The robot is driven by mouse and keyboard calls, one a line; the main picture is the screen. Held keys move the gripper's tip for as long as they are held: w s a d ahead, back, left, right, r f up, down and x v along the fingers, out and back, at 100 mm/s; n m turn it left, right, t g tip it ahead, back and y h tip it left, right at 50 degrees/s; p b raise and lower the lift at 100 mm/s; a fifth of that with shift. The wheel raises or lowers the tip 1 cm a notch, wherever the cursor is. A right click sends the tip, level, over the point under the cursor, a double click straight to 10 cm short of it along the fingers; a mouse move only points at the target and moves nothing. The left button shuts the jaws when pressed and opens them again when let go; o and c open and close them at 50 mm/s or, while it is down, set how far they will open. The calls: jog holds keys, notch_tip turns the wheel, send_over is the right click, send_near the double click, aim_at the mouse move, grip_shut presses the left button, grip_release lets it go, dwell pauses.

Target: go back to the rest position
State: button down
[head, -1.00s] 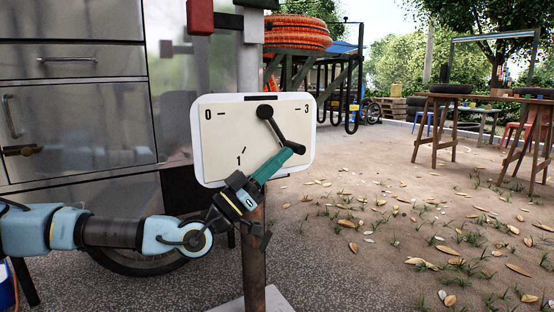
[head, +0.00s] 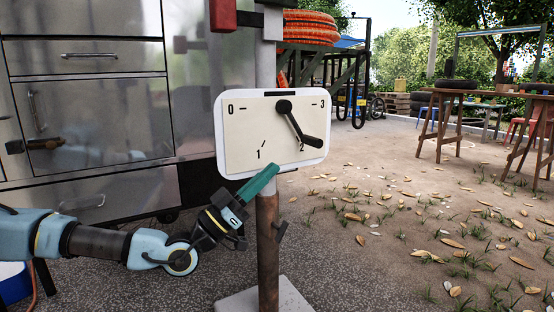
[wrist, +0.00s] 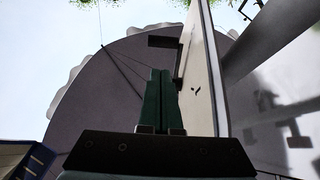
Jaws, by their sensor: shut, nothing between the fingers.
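My gripper (head: 268,175) is shut and empty, with its green fingers pointing up and right just below the lower edge of the dial board (head: 240,146). In the wrist view its closed fingers (wrist: 159,95) stand upright beside the board (wrist: 199,75), which shows nearly edge-on. The white board carries marks 0, 1, 2 and 3 and stands on a rusty post. A dark lever (head: 298,124) hangs from its pivot down and right, with its tip by the 2 mark. My fingers are apart from the lever.
A metal drawer cabinet (head: 90,90) stands behind on the left. A red box (head: 223,15) is above the board. The post's pale base plate (head: 235,303) is on the ground. Leaf-strewn ground (head: 390,230) is open to the right, with wooden trestles (head: 455,125) farther back.

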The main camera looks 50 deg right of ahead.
jog(key=v, duration=0.4)
jog(key=shift+f, duration=0.55)
